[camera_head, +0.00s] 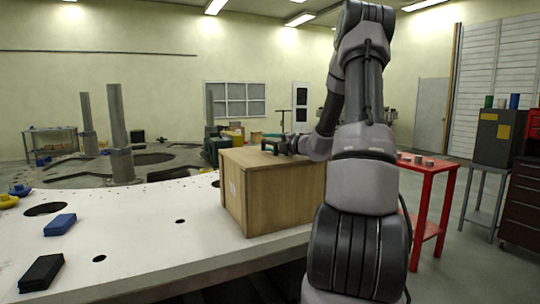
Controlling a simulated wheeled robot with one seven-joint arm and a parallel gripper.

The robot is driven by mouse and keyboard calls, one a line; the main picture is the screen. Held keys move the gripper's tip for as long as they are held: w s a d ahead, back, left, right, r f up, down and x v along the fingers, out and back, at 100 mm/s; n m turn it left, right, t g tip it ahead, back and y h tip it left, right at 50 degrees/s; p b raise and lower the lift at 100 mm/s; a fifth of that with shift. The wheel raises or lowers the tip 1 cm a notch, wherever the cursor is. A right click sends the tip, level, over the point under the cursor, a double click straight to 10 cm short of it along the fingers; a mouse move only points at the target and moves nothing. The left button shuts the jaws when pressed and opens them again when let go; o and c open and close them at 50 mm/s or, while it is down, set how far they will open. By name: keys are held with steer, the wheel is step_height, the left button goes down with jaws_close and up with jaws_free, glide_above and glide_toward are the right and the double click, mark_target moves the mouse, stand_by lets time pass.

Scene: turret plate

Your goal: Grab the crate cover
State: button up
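The wooden crate (272,198) stands upright on the white plate, in the middle of the head view. Its flat cover (243,157) lies on top, level with the crate's upper edges. My gripper (272,146) is at the top of the crate, over the back middle part of the cover. My arm comes in from the right and hides the crate's right end and part of the cover. The fingers are small and dark here. I cannot tell whether they touch the cover or are open or shut.
The white plate (140,232) has several holes. A blue block (60,225) and a black block (41,272) lie on its left. A red table (428,168) with small items stands right of my arm. Grey posts (119,130) rise behind the plate.

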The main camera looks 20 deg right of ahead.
jaws_close()
steer(key=shift+r, duration=0.2)
stand_by(1.1)
